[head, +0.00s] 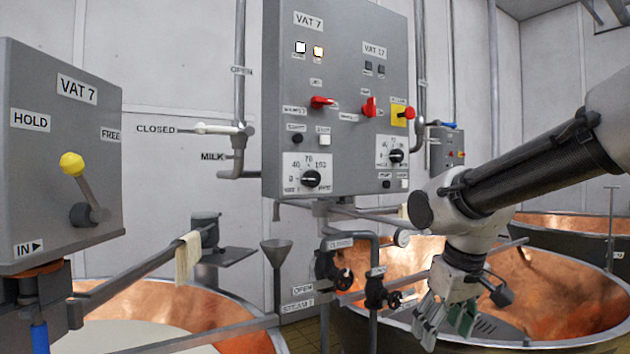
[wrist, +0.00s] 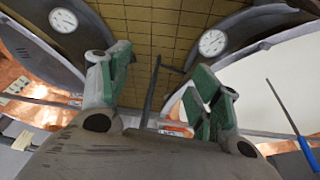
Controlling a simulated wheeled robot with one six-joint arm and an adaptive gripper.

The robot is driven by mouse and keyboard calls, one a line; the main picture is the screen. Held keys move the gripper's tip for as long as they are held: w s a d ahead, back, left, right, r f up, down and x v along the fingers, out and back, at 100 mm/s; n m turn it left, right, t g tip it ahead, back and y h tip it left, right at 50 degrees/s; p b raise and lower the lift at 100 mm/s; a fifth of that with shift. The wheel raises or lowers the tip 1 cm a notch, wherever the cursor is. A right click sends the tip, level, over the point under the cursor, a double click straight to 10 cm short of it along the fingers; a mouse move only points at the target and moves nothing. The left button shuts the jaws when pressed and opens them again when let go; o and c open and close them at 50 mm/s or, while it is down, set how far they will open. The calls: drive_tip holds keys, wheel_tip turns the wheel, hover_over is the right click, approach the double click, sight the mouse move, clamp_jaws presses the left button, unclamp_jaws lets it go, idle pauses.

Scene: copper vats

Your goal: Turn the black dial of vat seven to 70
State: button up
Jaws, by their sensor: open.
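The black dial of vat seven (head: 311,178) sits on a white scale plate low on the left half of the grey control panel (head: 340,120), under the VAT 7 label (head: 308,20). The scale carries numbers, with 70 near the top; I cannot read the pointer's setting for certain. My gripper (head: 447,320) hangs open and empty, pointing down, right of the panel and well below the dial, in front of a copper vat. In the wrist view its green-padded fingers (wrist: 160,88) stand apart with nothing between them. The dial is out of the wrist view.
A similar dial (head: 396,156) sits under the VAT 17 label. Red switches (head: 321,102) and a yellow-backed red knob (head: 409,113) are above. Pipes and valve handwheels (head: 342,280) stand below the panel. A VAT 7 lever box (head: 60,150) stands at left. Copper vats (head: 560,270) flank the floor.

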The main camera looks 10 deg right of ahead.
drive_tip(key=w+a+r+n+t, duration=0.1)
drive_tip(key=w+r+n+t, duration=0.1)
drive_tip(key=w, duration=0.5)
drive_tip(key=w+a+r+n+t, duration=0.1)
drive_tip(key=w+t, duration=0.1)
drive_tip(key=w, duration=0.6)
drive_tip(key=n+t+y, duration=0.6)
drive_tip(key=n+t, duration=0.4)
drive_tip(key=n, duration=0.1)
approach(315, 179)
drive_tip(key=x, duration=1)
drive_tip(key=shift+w, duration=0.2)
drive_tip(key=c, duration=1)
